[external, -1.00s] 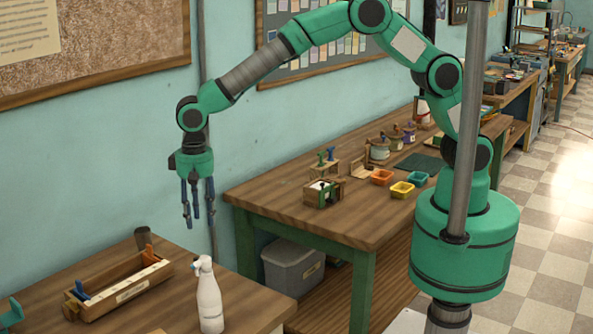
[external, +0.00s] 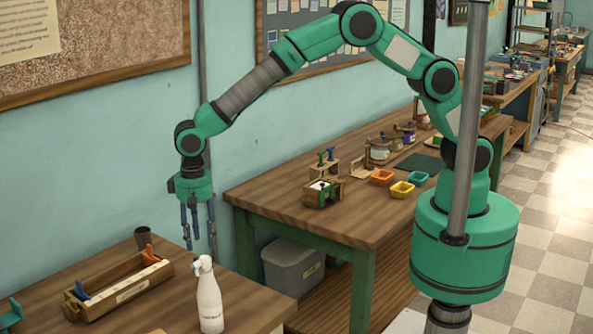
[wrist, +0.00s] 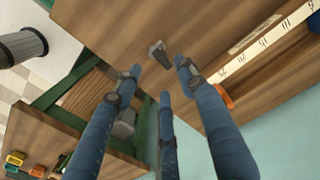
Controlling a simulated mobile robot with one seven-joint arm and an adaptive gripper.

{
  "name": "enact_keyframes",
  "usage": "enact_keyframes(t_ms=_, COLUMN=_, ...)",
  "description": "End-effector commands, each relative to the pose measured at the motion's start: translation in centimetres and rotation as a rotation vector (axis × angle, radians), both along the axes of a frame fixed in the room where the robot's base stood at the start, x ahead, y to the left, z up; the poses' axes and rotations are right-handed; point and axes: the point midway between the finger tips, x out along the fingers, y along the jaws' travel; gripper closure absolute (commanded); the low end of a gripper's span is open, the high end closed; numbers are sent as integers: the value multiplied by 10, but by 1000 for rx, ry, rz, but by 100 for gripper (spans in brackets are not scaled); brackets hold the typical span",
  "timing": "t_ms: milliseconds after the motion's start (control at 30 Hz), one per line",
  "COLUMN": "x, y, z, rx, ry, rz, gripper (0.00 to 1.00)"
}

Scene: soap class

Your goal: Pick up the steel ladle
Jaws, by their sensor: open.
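My gripper (external: 198,244) hangs with its blue fingers pointing down, open and empty, above the back edge of the near workbench (external: 245,312). In the wrist view the fingertips of my gripper (wrist: 160,70) are spread apart. A small grey object (wrist: 157,50) lies on the wood just beyond them, apart from the fingers; it may be the steel ladle, but it is too small to be sure. A dark cup-like object (external: 143,236) stands at the back of the near bench. No ladle shape is clear in the external view.
A wooden box (external: 122,285) with blue and orange handles lies on the near bench. A white bottle (external: 210,303) stands right of it, below my gripper in the picture. A second bench (external: 330,225) with small trays stands behind, with a grey bin (external: 292,270) beneath.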

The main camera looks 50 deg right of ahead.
Motion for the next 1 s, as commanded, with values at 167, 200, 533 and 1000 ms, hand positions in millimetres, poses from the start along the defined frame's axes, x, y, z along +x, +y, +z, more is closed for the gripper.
enact_keyframes(t_ms=167, x=0, y=0, z=-28, rx=-1, ry=1, rz=0, gripper=59)
enact_keyframes(t_ms=200, x=0, y=0, z=-31, rx=0, ry=0, rz=0, gripper=59)
enact_keyframes(t_ms=533, x=0, y=0, z=-40, rx=1, ry=-1, rz=0, gripper=59)
enact_keyframes(t_ms=1000, x=-1, y=1, z=-64, rx=-1, ry=1, rz=0, gripper=59)
